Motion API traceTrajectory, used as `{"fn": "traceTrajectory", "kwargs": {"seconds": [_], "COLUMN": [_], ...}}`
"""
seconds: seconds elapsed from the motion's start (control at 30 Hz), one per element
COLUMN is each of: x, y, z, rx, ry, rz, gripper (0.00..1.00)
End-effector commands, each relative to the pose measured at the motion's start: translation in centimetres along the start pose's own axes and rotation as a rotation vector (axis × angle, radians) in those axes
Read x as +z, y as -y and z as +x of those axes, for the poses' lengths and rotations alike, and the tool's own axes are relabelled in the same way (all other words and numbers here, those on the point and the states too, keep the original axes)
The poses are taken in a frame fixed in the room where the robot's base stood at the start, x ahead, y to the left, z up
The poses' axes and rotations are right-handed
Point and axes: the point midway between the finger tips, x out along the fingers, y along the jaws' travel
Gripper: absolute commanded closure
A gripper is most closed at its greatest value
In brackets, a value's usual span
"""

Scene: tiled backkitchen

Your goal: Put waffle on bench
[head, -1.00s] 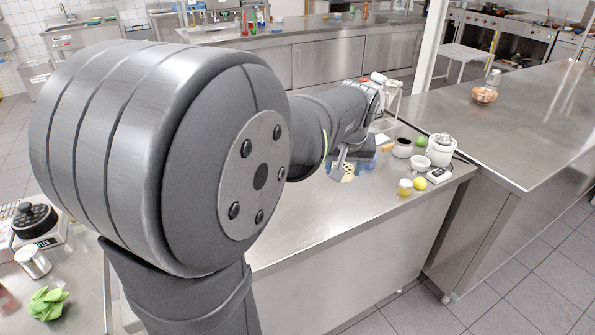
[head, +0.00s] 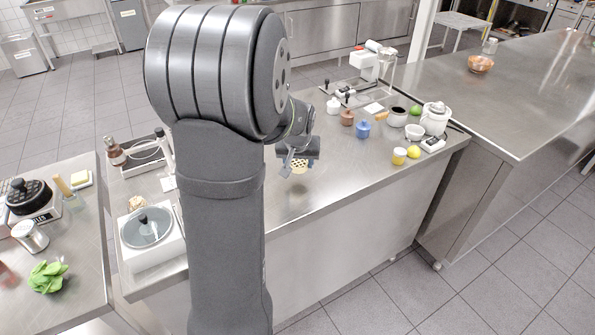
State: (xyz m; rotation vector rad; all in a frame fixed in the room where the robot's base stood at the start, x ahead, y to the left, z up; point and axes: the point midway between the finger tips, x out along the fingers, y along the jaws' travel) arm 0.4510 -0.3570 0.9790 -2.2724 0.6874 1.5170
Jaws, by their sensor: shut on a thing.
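The waffle (head: 299,167) is a small pale tan disc with dark pits, in the head view just under my gripper (head: 297,163). My gripper is shut on it and holds it over the middle steel bench (head: 345,185). The gap between the waffle and the bench top is hard to judge. My own arm hides part of the bench on the left, and the fingertips are small and partly hidden.
The bench front right of my gripper is clear.

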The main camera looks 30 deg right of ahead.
Motion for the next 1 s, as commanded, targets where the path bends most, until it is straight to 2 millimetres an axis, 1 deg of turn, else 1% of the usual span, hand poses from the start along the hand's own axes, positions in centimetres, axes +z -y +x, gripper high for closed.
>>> {"fn": "traceTrajectory", "kwargs": {"seconds": [0.17, 0.3, 0.4, 0.77, 0.8, 0.87, 0.9, 1.0], "x": [0.2, 1.1, 1.4, 1.6, 1.6, 1.6, 1.6, 1.6], "y": [0.3, 0.3, 0.2, 0.2, 0.2, 0.2, 0.2, 0.2], "z": [1.1, 3.0, 3.9, 4.3, 4.3, 4.2, 4.2, 4.2], "rx": [0.0, 0.0, 0.0, 0.0, 0.0, 0.0, 0.0, 0.0], "ry": [0.001, 0.004, 0.001, 0.0, 0.0, 0.0, 0.0, 0.0], "rz": [0.0, 0.001, 0.0, 0.0, 0.0, 0.0, 0.0, 0.0], "gripper": [0.72, 0.72, 0.72, 0.72, 0.43, 0.31, 0.27, 0.27]}}
